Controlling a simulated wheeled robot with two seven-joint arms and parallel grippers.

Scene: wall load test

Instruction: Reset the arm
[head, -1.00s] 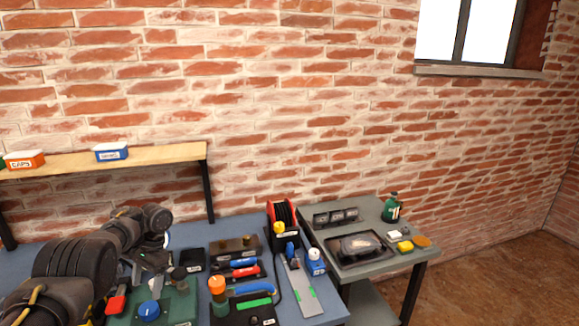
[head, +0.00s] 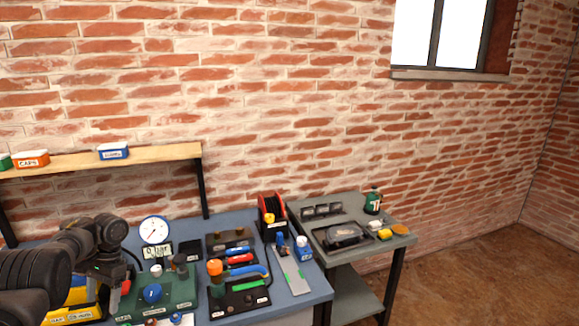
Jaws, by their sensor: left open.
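My black left arm comes in from the left edge of the head view. Its left gripper (head: 114,282) points down over the left part of the blue workbench (head: 318,285) and is open; the fingers are small and partly dark against the bench. A green device (head: 180,296) with a blue knob (head: 152,293) stands just right of the gripper. A round white gauge (head: 154,230) with a display (head: 157,252) stands behind it. A yellow case (head: 82,295) is partly hidden behind the arm. My right gripper is not in view.
A black tool block (head: 240,298) with an orange knob (head: 215,267) lies mid-bench. A red reel (head: 272,213) stands at the back. A grey side table (head: 350,268) is at the right. A wooden shelf (head: 165,153) holds small boxes. Brick wall closes the back.

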